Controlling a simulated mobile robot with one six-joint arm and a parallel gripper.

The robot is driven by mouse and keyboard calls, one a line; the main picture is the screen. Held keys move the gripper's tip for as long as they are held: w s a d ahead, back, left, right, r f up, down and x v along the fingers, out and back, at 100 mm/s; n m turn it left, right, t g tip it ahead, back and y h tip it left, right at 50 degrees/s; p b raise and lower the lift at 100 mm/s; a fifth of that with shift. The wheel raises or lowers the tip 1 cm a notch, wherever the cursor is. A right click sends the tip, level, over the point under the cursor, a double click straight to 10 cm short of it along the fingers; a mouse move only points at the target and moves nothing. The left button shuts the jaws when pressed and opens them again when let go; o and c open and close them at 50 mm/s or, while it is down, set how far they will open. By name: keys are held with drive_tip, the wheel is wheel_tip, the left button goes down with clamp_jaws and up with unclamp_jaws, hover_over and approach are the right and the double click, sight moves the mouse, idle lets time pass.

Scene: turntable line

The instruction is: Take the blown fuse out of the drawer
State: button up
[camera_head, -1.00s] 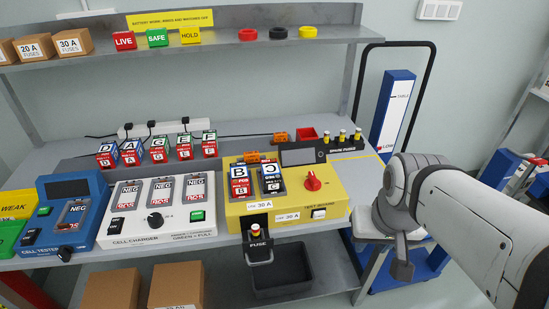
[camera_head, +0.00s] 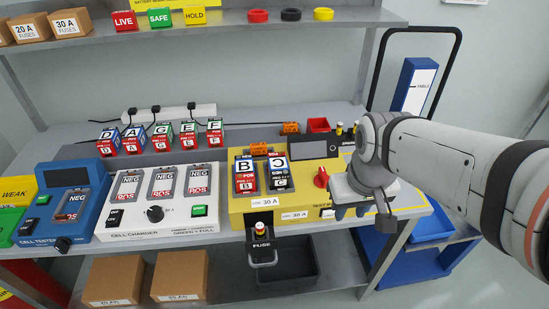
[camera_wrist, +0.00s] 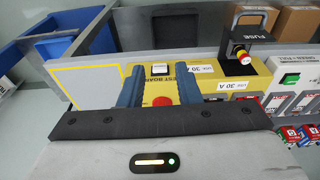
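The fuse drawer (camera_head: 262,253) is a black holder marked FUSE, pulled out from the front of the yellow test board (camera_head: 240,205). The fuse (camera_head: 263,231), with a red and yellow end, stands upright in it. In the wrist view the drawer (camera_wrist: 246,46) and the fuse (camera_wrist: 243,58) are at the upper right. My gripper (camera_head: 362,212) is over the right end of the test board, right of the drawer. In the wrist view my gripper's (camera_wrist: 159,66) two blue fingers are wide apart with nothing held between them.
Cells B and C sit in the board beside a red knob (camera_head: 321,177). The cell charger (camera_head: 158,227) and blue cell tester (camera_head: 75,208) stand to the left. A dark bin (camera_head: 288,273) is below the drawer. A red tray (camera_head: 318,125) and spare fuses stand behind the board.

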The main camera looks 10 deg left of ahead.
drive_tip(key=w+a+f+n+g+b, duration=0.1)
drive_tip(key=w+a+f+n, duration=0.25)
drive_tip(key=a, duration=0.45)
drive_tip(key=n+g+b, duration=0.1)
drive_tip(key=n+b, duration=0.1)
drive_tip(key=n, duration=0.3)
hover_over(260, 225)
drive_tip(key=f, duration=0.4)
drive_tip(key=shift+w+d+f, duration=0.1)
drive_tip(key=shift+d, duration=0.2)
drive_tip(key=shift+n, duration=0.25)
drive_tip(key=f, duration=0.7)
drive_tip(key=shift+a, duration=0.35)
drive_tip(key=shift+f, duration=0.35)
clamp_jaws()
